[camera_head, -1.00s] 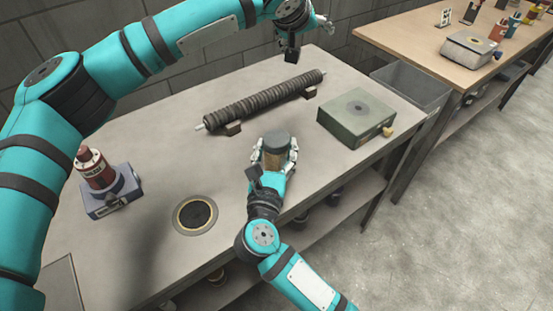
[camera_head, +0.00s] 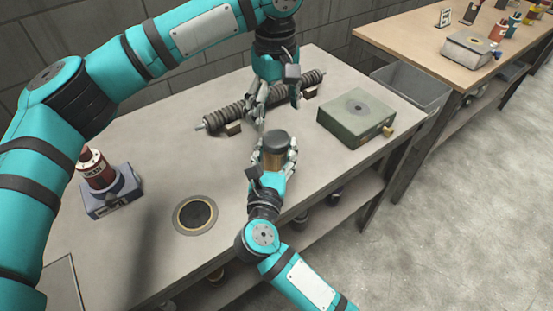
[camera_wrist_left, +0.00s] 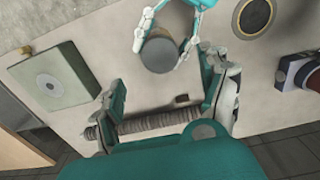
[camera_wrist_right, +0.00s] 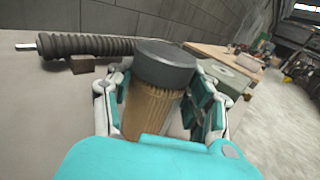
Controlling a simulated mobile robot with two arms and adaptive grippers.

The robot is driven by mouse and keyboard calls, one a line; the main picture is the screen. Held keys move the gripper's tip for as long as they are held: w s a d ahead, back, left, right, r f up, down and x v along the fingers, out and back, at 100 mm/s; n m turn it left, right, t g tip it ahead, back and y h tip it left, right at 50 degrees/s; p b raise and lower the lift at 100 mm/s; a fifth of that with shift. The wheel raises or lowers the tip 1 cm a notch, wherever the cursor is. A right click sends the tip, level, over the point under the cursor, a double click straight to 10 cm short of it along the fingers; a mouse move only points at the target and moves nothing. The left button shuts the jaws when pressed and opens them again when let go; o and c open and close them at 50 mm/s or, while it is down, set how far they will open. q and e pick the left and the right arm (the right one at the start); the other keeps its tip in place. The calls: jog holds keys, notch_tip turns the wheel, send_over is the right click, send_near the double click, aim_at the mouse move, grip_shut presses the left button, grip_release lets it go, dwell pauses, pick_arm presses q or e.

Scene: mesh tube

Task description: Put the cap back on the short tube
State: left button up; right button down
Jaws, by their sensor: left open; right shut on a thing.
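The short tube (camera_head: 274,160) is a brown ribbed cylinder, held upright with a dark grey cap (camera_head: 276,140) on its top end. In the right wrist view the cap (camera_wrist_right: 165,64) looks level on the tube (camera_wrist_right: 150,108). My right gripper (camera_head: 275,153) is shut around the tube below the cap, near the table's front edge. My left gripper (camera_head: 275,112) is open and empty, pointing down behind the tube and apart from it. In the left wrist view the cap's round top (camera_wrist_left: 159,52) lies beyond the open fingers. The tube's lower end is hidden by my right gripper.
A long dark ribbed tube (camera_head: 230,117) rests on small blocks behind my left gripper. A green box (camera_head: 357,117) stands right, a red cylinder on a blue-grey block (camera_head: 110,195) left. A round dark disc (camera_head: 195,214) is set in the table. The table between is clear.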

aim_at(276, 137)
pick_arm(q)
notch_tip(276, 137, down, 8)
jog(key=shift+r, duration=0.1)
dwell(0.4)
jog(key=c, duration=1.1)
jog(key=o, duration=1.1)
jog(key=shift+o, duration=0.2)
jog(key=shift+r, duration=2.3)
jog(key=shift+r, duration=0.1)
jog(key=shift+c, duration=0.2)
